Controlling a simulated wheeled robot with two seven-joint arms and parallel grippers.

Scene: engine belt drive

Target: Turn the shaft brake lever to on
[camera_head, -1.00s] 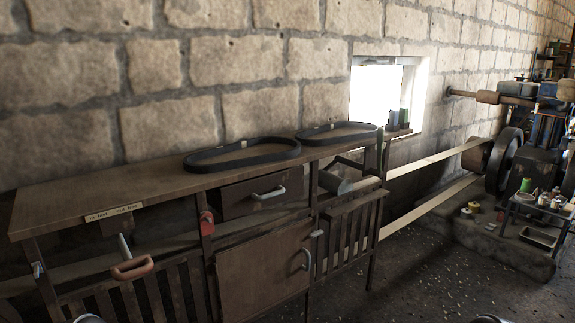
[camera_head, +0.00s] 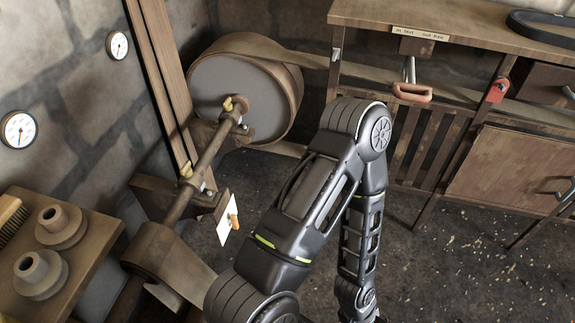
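A line shaft (camera_head: 208,150) runs in a bracket at the left, with a large drum pulley (camera_head: 235,95) at its far end. A small lever with an orange knob (camera_head: 233,221) sits by a white card (camera_head: 223,230) at the lower shaft bracket. A second lever with a reddish handle (camera_head: 412,92) hangs under a labelled plate (camera_head: 420,33) on the bench. I cannot read the labels or tell from them which lever is the shaft brake. One of my arms is bent across the middle, with its elbow near the bench lever in the picture. Neither gripper shows.
A table with two flanged metal parts (camera_head: 62,225) and a brush (camera_head: 8,218) stands at the lower left. A belt (camera_head: 270,55) runs from the drum along the bench (camera_head: 370,15). Two gauges (camera_head: 18,130) hang on the wall. The floor (camera_head: 430,250) at right is open.

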